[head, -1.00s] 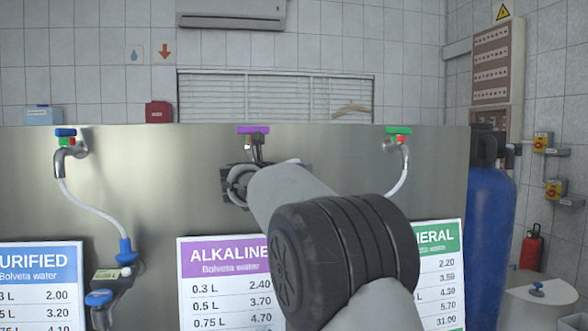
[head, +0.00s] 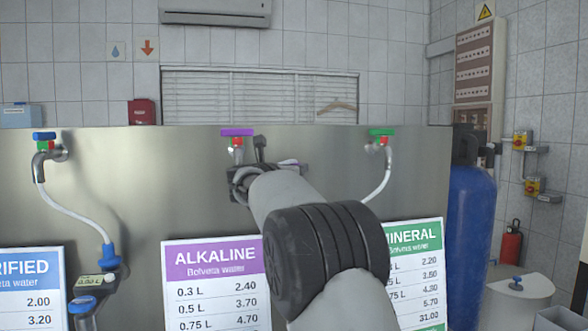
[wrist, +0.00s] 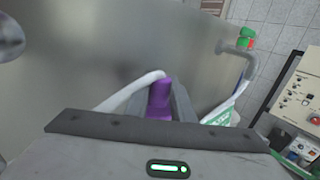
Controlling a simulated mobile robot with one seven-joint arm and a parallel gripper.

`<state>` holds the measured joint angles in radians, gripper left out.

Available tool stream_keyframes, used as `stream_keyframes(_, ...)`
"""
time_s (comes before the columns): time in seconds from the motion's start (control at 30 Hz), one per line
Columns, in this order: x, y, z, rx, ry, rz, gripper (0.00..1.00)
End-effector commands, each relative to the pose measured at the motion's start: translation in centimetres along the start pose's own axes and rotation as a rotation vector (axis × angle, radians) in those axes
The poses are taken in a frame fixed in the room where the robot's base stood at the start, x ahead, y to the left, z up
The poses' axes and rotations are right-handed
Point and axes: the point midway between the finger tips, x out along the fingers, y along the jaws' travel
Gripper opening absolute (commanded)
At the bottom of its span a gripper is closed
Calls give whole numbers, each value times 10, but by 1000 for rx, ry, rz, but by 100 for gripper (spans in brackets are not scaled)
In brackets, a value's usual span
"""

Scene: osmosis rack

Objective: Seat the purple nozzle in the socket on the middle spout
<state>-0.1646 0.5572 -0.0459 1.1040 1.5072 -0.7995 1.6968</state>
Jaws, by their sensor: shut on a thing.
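My gripper is shut on the purple nozzle; in the wrist view the fingertips (wrist: 160,90) hold the purple nozzle (wrist: 159,99) between them. A white hose (wrist: 130,90) runs from the nozzle to the left. In the head view my gripper (head: 240,182) is mostly hidden behind my arm, just below the middle tap. The middle tap's purple handle (head: 237,132) with its red part (head: 237,144) shows above it. The middle spout and its socket are hidden in the head view. A blurred metal shape (wrist: 10,38) is cut off at the wrist view's upper left; I cannot tell whether it is the spout.
The left spout (head: 42,165) has a blue handle, and its hose runs to a blue nozzle (head: 109,257). The right spout (head: 387,152) has a green handle and its own hose. Price signs (head: 215,252) stand low along the steel panel (head: 110,175). A blue tank (head: 470,220) stands right.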

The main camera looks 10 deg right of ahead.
Motion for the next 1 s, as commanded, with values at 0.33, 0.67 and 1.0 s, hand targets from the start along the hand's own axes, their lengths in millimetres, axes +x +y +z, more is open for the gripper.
stream_keyframes(0.33, 0, 0, 0, 0, 0, 0, 0)
stream_keyframes(0.67, 0, 0, -10, 0, 0, 0, 0)
stream_keyframes(1.0, 0, 0, -24, 0, 0, 0, 0)
